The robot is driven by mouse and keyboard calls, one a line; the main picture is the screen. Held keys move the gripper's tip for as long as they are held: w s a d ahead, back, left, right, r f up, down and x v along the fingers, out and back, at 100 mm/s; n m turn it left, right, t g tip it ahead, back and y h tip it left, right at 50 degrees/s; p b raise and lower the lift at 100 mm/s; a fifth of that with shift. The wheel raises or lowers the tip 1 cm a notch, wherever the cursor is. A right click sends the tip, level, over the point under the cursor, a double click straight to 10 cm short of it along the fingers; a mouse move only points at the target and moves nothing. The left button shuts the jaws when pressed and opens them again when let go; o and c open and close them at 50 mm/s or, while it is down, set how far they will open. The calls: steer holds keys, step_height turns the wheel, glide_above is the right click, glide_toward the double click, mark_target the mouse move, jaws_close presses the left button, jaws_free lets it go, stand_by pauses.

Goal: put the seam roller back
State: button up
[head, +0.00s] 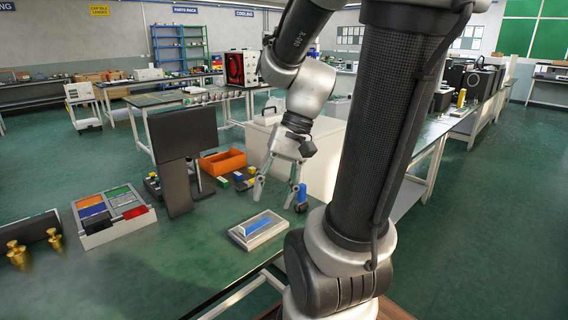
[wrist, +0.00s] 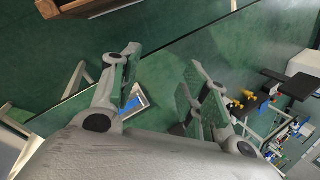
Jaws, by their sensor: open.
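My gripper (head: 279,188) is open above the green bench, with its fingers spread wide and pointing down; nothing shows between them. In the wrist view my gripper (wrist: 160,82) also shows open. A pale grey tray (head: 237,237) lies in front of it on the bench, with a long blue piece (head: 258,225) inside. The tray also shows in the wrist view (wrist: 143,97). A small upright blue thing with a dark lower end (head: 301,194) shows beside the right fingertip; I cannot tell if they touch. I cannot tell which blue thing is the seam roller.
A dark panel on a stand (head: 185,138) rises left of my gripper. A sectioned bin with coloured compartments (head: 118,235) and brass pieces (head: 18,252) are farther left. An orange open box (head: 223,161) and small blocks sit behind. The bench around the tray is clear.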

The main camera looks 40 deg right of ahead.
step_height(320, 180, up, 6)
steer(key=s+d+n+t+h, duration=0.1)
steer(key=n+t+h, duration=0.2)
steer(key=n, duration=0.3)
steer(key=shift+s+d+r+n+t+h, duration=0.2)
steer(key=shift+s+d+n+t+h, duration=0.15)
steer(key=shift+h, duration=0.35)
